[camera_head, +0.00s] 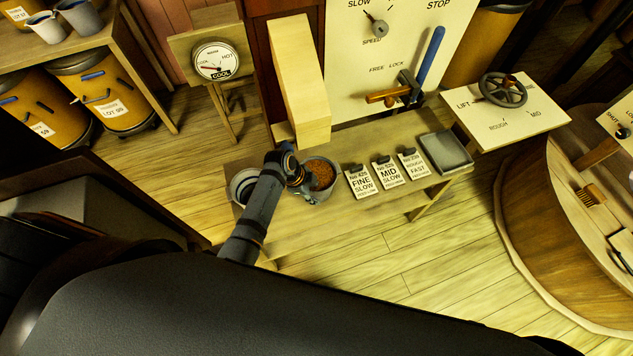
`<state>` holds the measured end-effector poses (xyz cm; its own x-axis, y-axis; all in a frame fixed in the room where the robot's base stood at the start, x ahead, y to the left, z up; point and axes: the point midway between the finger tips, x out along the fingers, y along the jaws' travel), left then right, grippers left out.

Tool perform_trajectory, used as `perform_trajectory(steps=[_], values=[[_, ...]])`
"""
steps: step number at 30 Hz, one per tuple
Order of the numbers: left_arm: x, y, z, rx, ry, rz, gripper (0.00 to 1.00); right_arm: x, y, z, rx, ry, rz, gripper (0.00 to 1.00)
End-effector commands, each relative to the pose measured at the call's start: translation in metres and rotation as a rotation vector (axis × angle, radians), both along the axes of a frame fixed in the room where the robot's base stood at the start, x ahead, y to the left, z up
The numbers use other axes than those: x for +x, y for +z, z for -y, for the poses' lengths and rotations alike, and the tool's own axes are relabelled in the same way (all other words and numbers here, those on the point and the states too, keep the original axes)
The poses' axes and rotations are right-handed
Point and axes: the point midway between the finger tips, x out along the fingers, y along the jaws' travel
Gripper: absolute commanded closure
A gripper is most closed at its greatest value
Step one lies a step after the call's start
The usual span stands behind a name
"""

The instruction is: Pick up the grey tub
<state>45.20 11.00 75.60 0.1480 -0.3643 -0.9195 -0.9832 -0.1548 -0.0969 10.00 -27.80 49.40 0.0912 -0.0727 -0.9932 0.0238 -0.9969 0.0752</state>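A grey tub (324,192) filled with brown grain stands upright on the wooden bench (300,226). A second round grey container (237,187) stands to its left, partly hidden behind my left arm. My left gripper (298,178) is between the two, at the left rim of the grain-filled tub. Its fingers are small and dark and partly overlap the rim, so I cannot tell whether they are apart or closed, or whether they touch the tub. My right gripper is not in view.
Three cards (387,173) and a shallow grey tray (446,152) lie right of the tub. A tall wooden box (300,80) and a panel with a blue lever (430,58) stand behind. A handwheel stand (503,92) is at right. A grey cup (82,20) sits on the upper-left shelf.

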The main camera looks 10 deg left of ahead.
Motion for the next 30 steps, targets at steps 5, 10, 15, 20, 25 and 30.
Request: perform_trajectory(steps=[5,10,15,20,25,30], values=[[-0.0002,0.0001,-0.0003,0.000,0.000,0.000,0.83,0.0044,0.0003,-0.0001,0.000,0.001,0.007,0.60],[-0.0003,0.0001,-0.0004,0.000,0.000,0.000,1.00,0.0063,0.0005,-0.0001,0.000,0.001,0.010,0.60],[-0.0006,0.0000,-0.0003,0.000,0.000,-0.001,1.00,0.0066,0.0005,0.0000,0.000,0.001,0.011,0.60],[-0.0009,-0.0002,0.0000,0.000,0.000,-0.003,1.00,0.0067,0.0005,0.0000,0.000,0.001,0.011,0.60],[0.0001,0.0011,0.0003,-0.002,0.000,0.000,1.00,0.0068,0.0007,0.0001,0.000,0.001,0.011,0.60],[0.0003,0.0058,0.0004,-0.002,0.000,0.001,1.00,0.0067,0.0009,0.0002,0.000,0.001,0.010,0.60]])
